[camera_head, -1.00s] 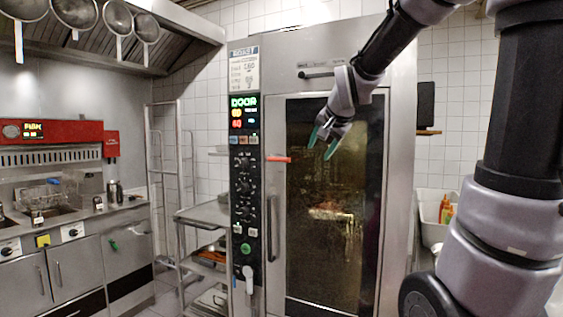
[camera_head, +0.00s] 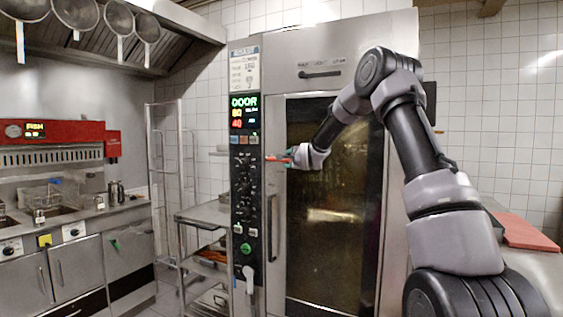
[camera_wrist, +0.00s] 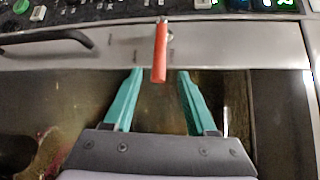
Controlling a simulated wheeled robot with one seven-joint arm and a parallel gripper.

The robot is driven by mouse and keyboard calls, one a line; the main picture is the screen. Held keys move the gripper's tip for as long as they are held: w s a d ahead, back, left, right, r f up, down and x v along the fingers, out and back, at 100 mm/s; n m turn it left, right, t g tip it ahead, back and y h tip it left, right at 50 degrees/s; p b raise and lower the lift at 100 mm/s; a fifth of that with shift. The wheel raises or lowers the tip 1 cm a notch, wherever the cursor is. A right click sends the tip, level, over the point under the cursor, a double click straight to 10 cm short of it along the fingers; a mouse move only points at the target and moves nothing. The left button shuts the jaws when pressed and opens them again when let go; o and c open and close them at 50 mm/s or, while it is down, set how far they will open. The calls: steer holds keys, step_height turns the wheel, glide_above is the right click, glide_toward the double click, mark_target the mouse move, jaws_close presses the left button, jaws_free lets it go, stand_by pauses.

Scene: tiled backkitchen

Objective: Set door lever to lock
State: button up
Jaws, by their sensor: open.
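The door lever is a red handle (camera_head: 277,158) on the left edge of the oven door, pointing right across the door frame in the head view. In the wrist view the red lever (camera_wrist: 160,52) points toward my gripper, with its tip between and just ahead of the fingertips. My gripper (camera_wrist: 160,75) has green fingers that are open, one on each side of the lever's line. In the head view my gripper (camera_head: 287,157) is at the lever's free end. I cannot tell whether the fingers touch it.
The tall steel oven has a dark glass door (camera_head: 330,230) and a vertical black door handle (camera_head: 271,228) below the lever. A control panel (camera_head: 245,170) with a lit display and knobs is left of the lever. A metal rack (camera_head: 168,190) stands further left.

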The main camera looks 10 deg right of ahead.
steer(key=x, duration=0.9)
jaws_close()
stand_by(1.2)
